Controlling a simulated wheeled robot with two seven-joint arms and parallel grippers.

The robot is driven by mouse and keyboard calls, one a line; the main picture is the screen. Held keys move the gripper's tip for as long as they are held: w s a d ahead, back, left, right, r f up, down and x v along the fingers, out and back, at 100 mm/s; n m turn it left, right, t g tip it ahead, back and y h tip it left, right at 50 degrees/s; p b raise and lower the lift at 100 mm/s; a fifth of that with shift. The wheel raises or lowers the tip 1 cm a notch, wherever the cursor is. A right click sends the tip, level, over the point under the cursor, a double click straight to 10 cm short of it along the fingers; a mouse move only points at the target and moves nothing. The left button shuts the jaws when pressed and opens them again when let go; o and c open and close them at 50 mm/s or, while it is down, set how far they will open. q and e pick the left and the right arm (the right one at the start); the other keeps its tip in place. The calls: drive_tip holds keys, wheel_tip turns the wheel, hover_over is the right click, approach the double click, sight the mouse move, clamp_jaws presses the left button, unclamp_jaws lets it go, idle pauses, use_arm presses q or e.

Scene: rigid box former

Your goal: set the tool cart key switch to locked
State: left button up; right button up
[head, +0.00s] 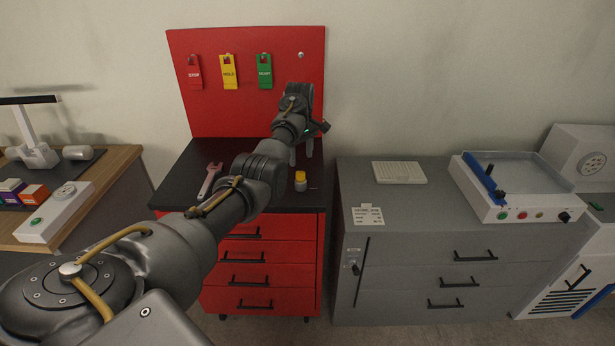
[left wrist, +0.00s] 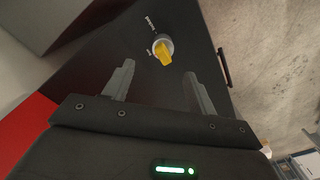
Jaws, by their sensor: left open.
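The key switch (head: 300,181) has a yellow knob on a pale round base and sits on the black top of the red tool cart (head: 262,268), near its front right. In the left wrist view the knob (left wrist: 164,52) stands just beyond the fingertips, roughly centred between them. Small white lettering lies beside it, too small to read surely. My left gripper (head: 301,157) is open and empty, fingers pointing down over the cart top behind the switch, apart from it. My right gripper is not in view.
A wrench (head: 210,179) lies on the cart top to the left. Stop, hold and ready tags (head: 229,73) hang on the red back panel. A wooden bench (head: 110,175) stands left.

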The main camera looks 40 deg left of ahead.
sight(300, 180)
use_arm(q)
drive_tip(key=shift+s+f, duration=0.2)
drive_tip(key=shift+s, duration=0.15)
wheel_tip(300, 180, down, 3)
drive_tip(key=shift+s+d+r+p, duration=0.1)
drive_tip(key=shift+p, duration=0.5)
drive_tip(key=f, duration=0.6)
drive_tip(key=shift+w, duration=0.2)
drive_tip(key=shift+f, duration=0.6)
drive_tip(key=shift+c, duration=0.4)
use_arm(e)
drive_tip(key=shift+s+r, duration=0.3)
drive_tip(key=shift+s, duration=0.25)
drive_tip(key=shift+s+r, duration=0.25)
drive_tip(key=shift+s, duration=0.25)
use_arm(q)
drive_tip(key=c, duration=0.9)
